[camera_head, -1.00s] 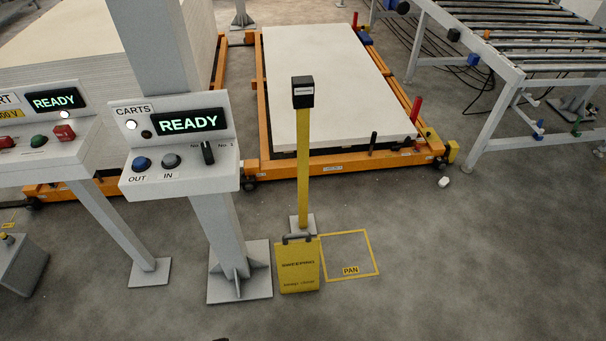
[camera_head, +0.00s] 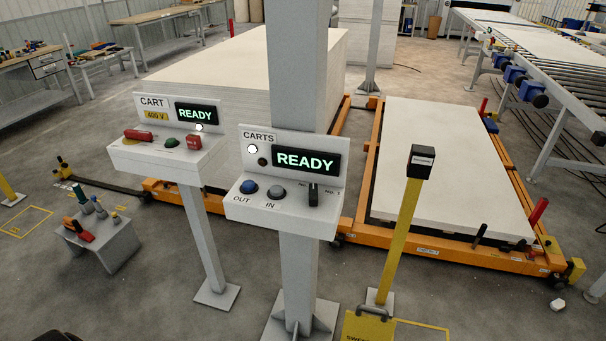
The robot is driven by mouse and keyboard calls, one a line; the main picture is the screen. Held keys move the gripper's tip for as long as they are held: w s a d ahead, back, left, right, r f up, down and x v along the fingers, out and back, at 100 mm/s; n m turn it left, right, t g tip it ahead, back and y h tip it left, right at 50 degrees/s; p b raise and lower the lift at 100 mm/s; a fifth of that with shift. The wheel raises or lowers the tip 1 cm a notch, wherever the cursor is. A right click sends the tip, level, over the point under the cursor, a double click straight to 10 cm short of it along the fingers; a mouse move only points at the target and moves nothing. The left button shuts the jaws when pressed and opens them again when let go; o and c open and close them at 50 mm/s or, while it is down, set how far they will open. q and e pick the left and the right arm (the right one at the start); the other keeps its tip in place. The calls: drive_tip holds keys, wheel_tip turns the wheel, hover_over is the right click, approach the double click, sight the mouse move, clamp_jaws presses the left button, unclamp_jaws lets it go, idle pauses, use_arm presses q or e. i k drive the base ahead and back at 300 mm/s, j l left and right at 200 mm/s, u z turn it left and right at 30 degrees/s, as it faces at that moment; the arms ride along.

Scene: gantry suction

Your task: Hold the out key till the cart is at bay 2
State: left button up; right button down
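The CARTS control box (camera_head: 281,206) is on a grey post in the middle of the head view. Its display (camera_head: 306,160) reads READY in green. The blue OUT key (camera_head: 249,187) is at its left, beside the grey IN key (camera_head: 276,192). A black selector knob (camera_head: 313,193) stands upright right of them, between labels No. 2 and No. 1. An orange cart (camera_head: 432,246) with a low stack of white boards (camera_head: 435,170) stands at the right. Another orange frame shows under a tall board stack (camera_head: 225,80) behind the posts. I see neither gripper clearly.
A CART 400 V box (camera_head: 168,152) with a READY display stands left of the CARTS box. A yellow post (camera_head: 400,240) and a yellow SWEEPINGS container (camera_head: 368,327) stand in front of the right cart. A grey tool stand (camera_head: 100,245) is at the left. Roller conveyor at right.

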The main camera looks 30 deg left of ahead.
sight(249, 184)
drive_tip(key=u, duration=1.3)
